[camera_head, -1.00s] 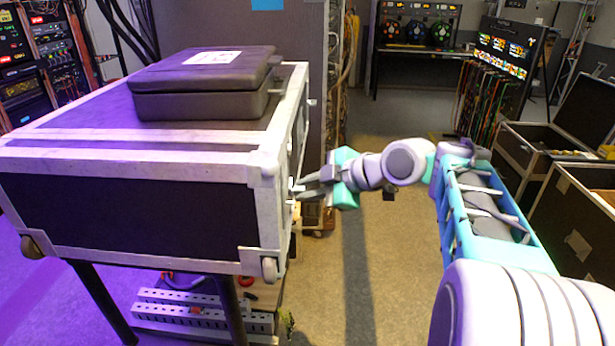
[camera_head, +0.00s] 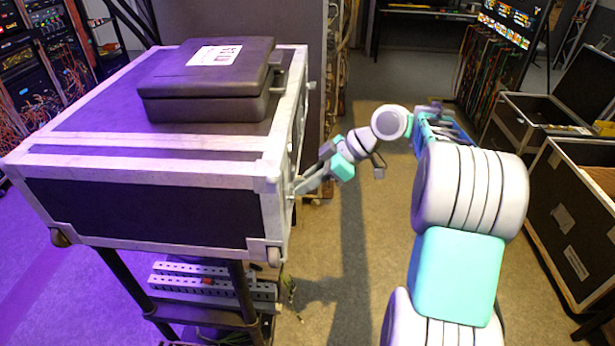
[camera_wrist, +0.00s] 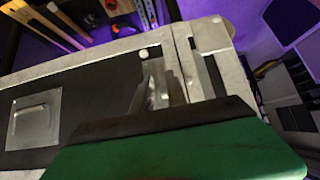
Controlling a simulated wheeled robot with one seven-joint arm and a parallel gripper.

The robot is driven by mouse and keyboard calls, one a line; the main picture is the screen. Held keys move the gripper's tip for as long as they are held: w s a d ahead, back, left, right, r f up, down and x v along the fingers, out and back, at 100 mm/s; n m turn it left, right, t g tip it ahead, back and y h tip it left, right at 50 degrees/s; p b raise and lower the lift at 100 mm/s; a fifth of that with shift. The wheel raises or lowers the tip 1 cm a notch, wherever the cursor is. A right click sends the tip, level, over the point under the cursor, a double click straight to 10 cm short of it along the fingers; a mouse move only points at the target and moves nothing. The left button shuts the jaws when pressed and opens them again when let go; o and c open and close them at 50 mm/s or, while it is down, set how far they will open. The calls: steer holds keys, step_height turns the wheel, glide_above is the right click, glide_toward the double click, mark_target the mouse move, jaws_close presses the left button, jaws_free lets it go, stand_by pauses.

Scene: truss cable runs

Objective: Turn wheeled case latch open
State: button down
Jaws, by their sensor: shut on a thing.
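The wheeled case (camera_head: 150,208) is a large black box with pale metal edging, raised on a dark-legged stand. My gripper (camera_head: 298,187) reaches its right-hand side from the right, tilted, with its fingers at the latch. In the wrist view the latch (camera_wrist: 151,88) is a small metal piece on the black case side, close to the pale edge strip. The gripper is shut on the latch.
A smaller black case (camera_head: 205,85) with a white label lies on top of the wheeled case. A recessed handle (camera_wrist: 33,118) is on the same side as the latch. Open road cases (camera_head: 565,215) stand at the right. Grey floor (camera_head: 345,255) is clear between them.

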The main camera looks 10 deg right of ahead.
steer(key=shift+s+a+f, duration=0.15)
steer(key=shift+s+f, duration=0.1)
steer(key=shift+f, duration=0.05)
steer(key=c, duration=1.6)
jaws_free()
steer(key=shift+s+r, duration=0.1)
steer(key=shift+o, duration=0.5)
steer(key=shift+r, duration=0.1)
